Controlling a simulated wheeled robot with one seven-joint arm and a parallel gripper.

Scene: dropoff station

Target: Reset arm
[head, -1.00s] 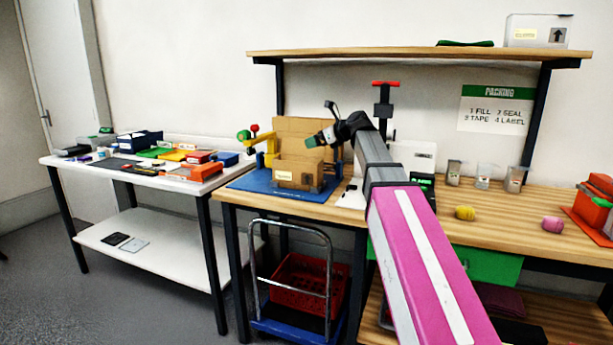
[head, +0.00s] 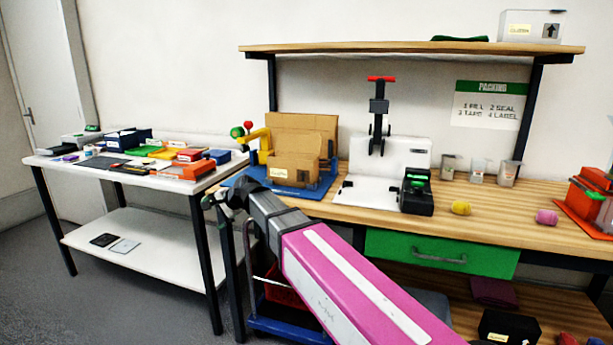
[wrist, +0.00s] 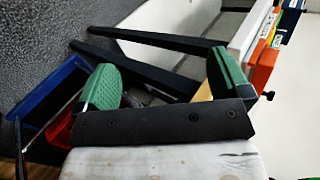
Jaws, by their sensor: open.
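My gripper (wrist: 166,82) is open in the wrist view. Its two green ribbed finger pads stand well apart, and I see nothing held between them. In the head view my gripper (head: 212,198) is low, in front of the gap between the white table and the wooden bench; its fingers are too small there to tell. My arm reaches from the lower right to the left, in front of the bench.
The white table (head: 120,232) on the left bears several bins. The wooden bench (head: 385,217) bears an open cardboard box (head: 295,170), a white press (head: 385,150) and a black device (head: 416,192). A blue trolley (head: 290,328) stands below. Grey floor is clear at left.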

